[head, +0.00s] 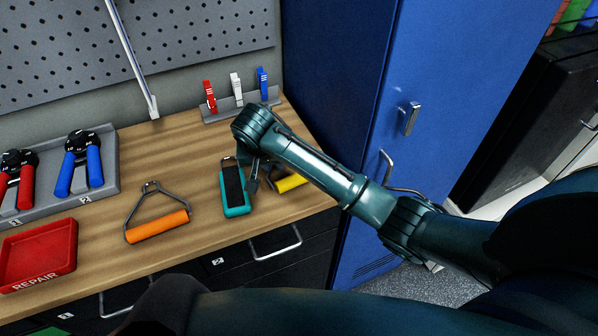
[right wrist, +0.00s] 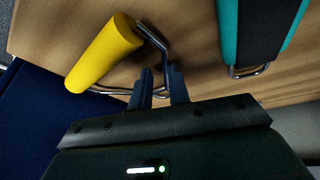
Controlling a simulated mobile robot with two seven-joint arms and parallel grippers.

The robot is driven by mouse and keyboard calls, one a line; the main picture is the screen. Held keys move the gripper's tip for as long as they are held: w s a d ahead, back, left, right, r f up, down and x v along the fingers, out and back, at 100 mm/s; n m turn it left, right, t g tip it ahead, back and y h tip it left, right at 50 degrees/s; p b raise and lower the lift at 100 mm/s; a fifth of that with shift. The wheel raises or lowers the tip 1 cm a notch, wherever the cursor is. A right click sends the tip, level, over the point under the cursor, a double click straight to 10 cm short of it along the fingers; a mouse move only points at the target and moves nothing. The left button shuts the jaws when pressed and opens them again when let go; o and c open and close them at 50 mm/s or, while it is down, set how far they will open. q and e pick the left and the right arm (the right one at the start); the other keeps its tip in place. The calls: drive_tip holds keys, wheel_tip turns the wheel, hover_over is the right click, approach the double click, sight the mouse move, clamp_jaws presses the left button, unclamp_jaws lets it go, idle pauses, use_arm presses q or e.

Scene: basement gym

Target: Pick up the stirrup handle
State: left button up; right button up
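A yellow stirrup handle (head: 291,183) with a bent metal wire frame lies on the workbench near its right end; my right arm partly hides it. In the right wrist view its yellow grip (right wrist: 104,52) is at upper left. My right gripper (right wrist: 162,82) points at its wire frame, with the two fingers apart and part of the wire seen between them. In the head view the right gripper (head: 257,181) is low between the yellow handle and a teal handle. An orange stirrup handle (head: 157,227) with a triangular wire frame lies further left. My left gripper is not in view.
The teal and black handle (head: 235,188) lies close left of my right gripper. A rack with red, white and blue clips (head: 238,112) stands behind. A grey tray of hand grips (head: 108,187) and a red repair tray (head: 38,254) are left. A blue locker (head: 375,75) stands right.

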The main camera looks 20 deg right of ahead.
clamp_jaws()
drive_tip(key=shift+r, duration=0.1)
idle(0.4)
wheel_tip(320, 180, up, 10)
drive_tip(key=shift+b, duration=0.4)
